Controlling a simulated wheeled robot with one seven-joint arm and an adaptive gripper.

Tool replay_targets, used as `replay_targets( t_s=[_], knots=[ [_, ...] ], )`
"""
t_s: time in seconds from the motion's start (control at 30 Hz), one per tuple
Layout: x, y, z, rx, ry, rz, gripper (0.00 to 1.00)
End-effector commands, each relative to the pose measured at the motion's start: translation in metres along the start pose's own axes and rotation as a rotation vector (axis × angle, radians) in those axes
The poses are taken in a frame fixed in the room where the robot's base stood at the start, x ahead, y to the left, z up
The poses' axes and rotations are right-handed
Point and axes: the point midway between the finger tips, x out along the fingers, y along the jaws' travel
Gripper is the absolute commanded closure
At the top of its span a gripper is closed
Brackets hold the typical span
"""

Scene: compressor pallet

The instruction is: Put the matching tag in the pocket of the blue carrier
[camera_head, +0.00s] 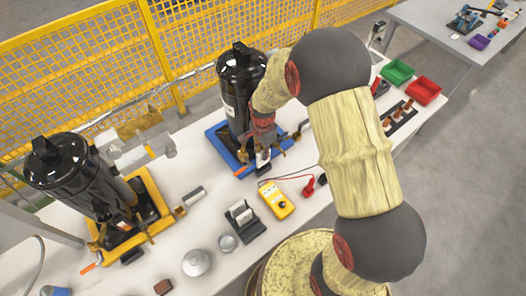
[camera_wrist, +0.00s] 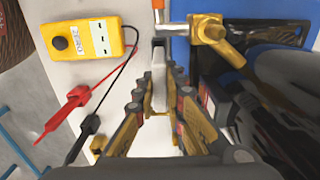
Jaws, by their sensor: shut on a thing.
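The blue carrier (camera_head: 219,145) stands on the white bench with a black compressor (camera_head: 236,85) upright on it. My gripper (camera_head: 263,165) is low at the carrier's front edge, shut on a pale tag (camera_head: 263,156). In the wrist view the tag (camera_wrist: 158,68) shows edge-on between the fingertips, beside the blue edge of the carrier (camera_wrist: 180,48). A dark slot-like part lies just beyond the tag; I cannot tell whether the tag is inside it. The tag's print cannot be read.
A yellow meter (camera_head: 277,200) with red and black probes lies close to my gripper. A black holder (camera_head: 243,220) with pale cards stands in front. A yellow carrier (camera_head: 150,190) with another compressor is at left. Green (camera_head: 397,72) and red (camera_head: 423,90) bins stand at right.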

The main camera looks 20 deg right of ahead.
Motion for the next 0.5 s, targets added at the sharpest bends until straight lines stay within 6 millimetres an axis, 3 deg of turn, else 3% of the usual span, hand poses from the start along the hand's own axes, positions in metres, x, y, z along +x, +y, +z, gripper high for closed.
replay_targets(
  t_s=[0.5],
  knots=[
    [0.039, 0.0, 0.0, 0.0, 0.0, 0.0, 1.0]
  ],
)
